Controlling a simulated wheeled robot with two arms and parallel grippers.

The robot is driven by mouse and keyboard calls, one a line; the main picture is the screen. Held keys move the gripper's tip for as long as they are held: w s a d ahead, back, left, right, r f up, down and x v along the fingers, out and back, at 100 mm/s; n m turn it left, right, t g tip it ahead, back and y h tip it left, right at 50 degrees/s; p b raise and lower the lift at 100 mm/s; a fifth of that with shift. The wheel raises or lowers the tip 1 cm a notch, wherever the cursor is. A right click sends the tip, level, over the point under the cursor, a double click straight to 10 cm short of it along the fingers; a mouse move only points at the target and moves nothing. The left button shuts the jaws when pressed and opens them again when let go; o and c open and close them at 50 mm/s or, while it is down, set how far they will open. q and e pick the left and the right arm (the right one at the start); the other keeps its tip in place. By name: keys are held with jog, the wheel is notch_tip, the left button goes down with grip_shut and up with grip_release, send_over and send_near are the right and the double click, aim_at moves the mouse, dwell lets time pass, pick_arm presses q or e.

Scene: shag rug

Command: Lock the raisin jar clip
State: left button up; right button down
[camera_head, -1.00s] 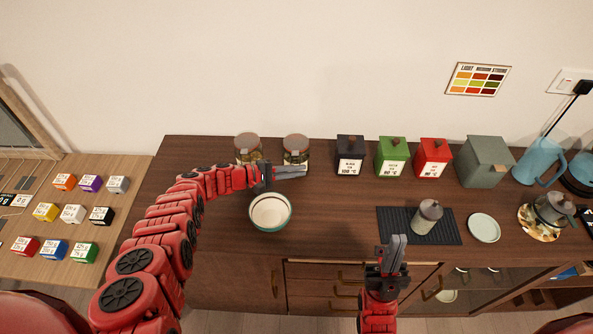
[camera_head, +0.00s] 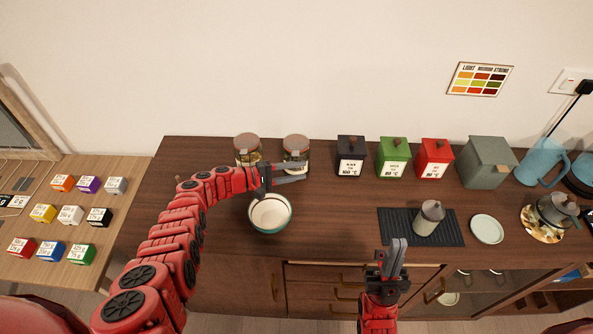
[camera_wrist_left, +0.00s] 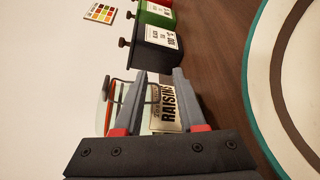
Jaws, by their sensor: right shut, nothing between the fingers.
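The raisin jar (camera_head: 296,142) stands at the back of the dark counter, the right one of two glass jars with brownish lids. In the left wrist view its RAISINS label (camera_wrist_left: 169,106) shows between my fingers, with a wire clip (camera_wrist_left: 116,88) at the jar's lid end; I cannot tell whether the clip is locked. My left gripper (camera_head: 300,171) is open just in front of the jar, its fingers apart on either side of the label in the wrist view, with no clear contact. My right gripper (camera_head: 397,252) is shut and empty, over the counter's front edge.
The other jar (camera_head: 247,144) stands just left. A white bowl with a teal rim (camera_head: 270,225) sits close below my left gripper. Black (camera_head: 350,146), green (camera_head: 394,149) and red (camera_head: 435,150) canisters stand to the right. A grinder (camera_head: 429,218) stands on a black mat.

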pick_arm(q)
jog(key=shift+a, duration=0.15)
jog(key=v, duration=0.7)
jog(key=shift+s+a, duration=0.1)
dwell(0.3)
